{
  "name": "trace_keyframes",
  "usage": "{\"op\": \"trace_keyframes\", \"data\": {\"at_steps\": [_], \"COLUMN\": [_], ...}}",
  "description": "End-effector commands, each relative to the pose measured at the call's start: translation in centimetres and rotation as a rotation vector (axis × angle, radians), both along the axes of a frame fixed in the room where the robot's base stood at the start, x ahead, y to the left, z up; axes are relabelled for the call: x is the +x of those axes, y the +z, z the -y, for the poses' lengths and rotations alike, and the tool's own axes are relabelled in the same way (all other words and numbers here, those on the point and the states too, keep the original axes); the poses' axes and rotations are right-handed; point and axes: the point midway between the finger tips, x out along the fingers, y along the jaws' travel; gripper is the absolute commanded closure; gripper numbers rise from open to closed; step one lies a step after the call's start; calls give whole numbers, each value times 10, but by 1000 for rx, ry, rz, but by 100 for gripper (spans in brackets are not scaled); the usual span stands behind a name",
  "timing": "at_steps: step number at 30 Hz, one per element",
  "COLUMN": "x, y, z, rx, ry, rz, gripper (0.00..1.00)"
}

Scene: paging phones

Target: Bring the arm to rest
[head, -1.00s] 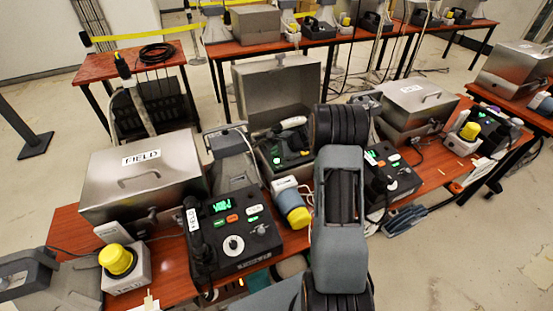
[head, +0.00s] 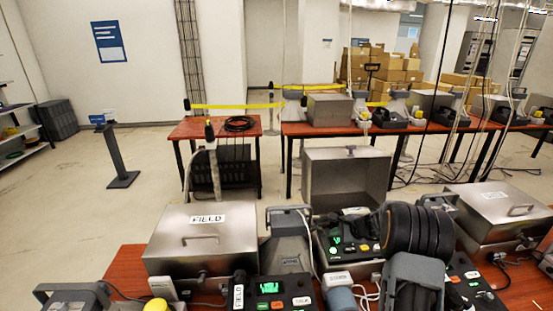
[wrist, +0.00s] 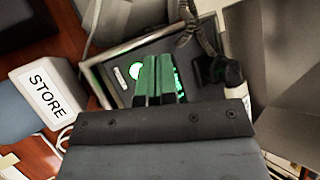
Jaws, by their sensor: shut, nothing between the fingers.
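My gripper (wrist: 158,82) shows in the wrist view with its two green fingers close together and nothing between them. Behind the fingers is the dark panel of a paging phone (wrist: 126,74) with green lights. In the head view my arm (head: 415,235) stands at the lower right, in front of the open metal case and the case to its right. My gripper is hidden in the head view. The open metal case (head: 345,180) holds a phone unit (head: 347,240) with a lit green display.
A closed case marked FIELD (head: 205,240) and another phone (head: 270,291) stand at front left. A closed case (head: 497,215) is on the right. In the wrist view a block marked STORE (wrist: 48,90) is at left. Open floor (head: 70,195) lies at far left.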

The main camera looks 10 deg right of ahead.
Motion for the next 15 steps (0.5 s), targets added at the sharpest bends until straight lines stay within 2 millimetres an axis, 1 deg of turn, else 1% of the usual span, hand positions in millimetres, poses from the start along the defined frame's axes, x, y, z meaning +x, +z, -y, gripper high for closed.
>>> {"op": "trace_keyframes", "data": {"at_steps": [2, 4, 5, 6, 9, 11, 12, 14, 15], "x": [-13, -33, -44, -60, -97, -118, -131, -153, -168], "y": [-10, -25, -26, -23, -6, 7, 17, 31, 42], "z": [-3, -8, -11, -16, -33, -42, -49, -58, -64], "rx": [-47, -83, -110, -149, -262, -327, -372, -442, -495], "ry": [83, 163, 214, 287, 486, 596, 669, 779, 855], "rz": [-15, -54, -67, -80, -93, -93, -90, -85, -78], "gripper": [100, 100, 100, 100, 100, 100, 100, 100, 100]}}
